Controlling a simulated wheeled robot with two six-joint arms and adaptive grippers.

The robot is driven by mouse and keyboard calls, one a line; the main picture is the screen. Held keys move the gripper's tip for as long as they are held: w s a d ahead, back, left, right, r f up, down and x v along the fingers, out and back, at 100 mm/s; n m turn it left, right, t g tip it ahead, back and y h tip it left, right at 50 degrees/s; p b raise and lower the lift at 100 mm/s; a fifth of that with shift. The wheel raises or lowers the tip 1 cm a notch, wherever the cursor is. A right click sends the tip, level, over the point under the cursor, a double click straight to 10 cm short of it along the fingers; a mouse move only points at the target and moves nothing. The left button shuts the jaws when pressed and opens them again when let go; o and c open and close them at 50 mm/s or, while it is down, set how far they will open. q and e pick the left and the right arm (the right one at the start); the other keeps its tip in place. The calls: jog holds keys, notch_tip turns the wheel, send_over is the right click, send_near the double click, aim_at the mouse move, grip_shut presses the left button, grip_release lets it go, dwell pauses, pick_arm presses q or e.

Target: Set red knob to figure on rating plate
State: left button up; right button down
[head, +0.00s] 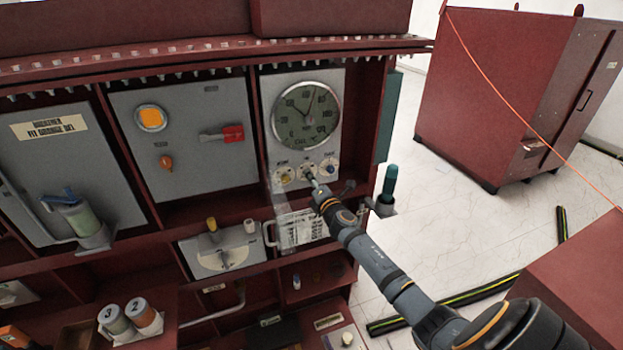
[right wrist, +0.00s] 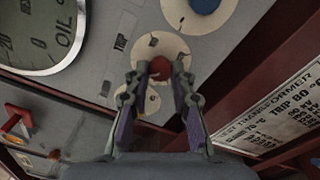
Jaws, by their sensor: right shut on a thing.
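The red knob (right wrist: 158,69) sits on a pale round dial with dark marks, the middle one of three under the oil gauge. In the right wrist view my right gripper (right wrist: 160,80) has its two fingers closed on the sides of the knob. In the head view the right gripper (head: 314,182) reaches up to the dial row and hides most of the knob. My left gripper is not in view.
The large oil gauge (head: 307,115) is above the dials. A blue knob (right wrist: 204,4) is beside the red one. A red switch handle (head: 232,132) and an orange lamp (head: 151,118) are on the panel to the left. A shelf runs below the dials.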

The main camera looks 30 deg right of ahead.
jog(key=shift+f, duration=0.15)
jog(key=c, duration=1.1)
grip_release()
jog(key=s, duration=0.4)
jog(key=s+a, duration=0.1)
jog(key=s, duration=0.2)
jog(key=s+a, duration=0.1)
jog(key=s, duration=0.3)
jog(key=shift+s+a, duration=0.2)
jog(key=shift+s, duration=0.15)
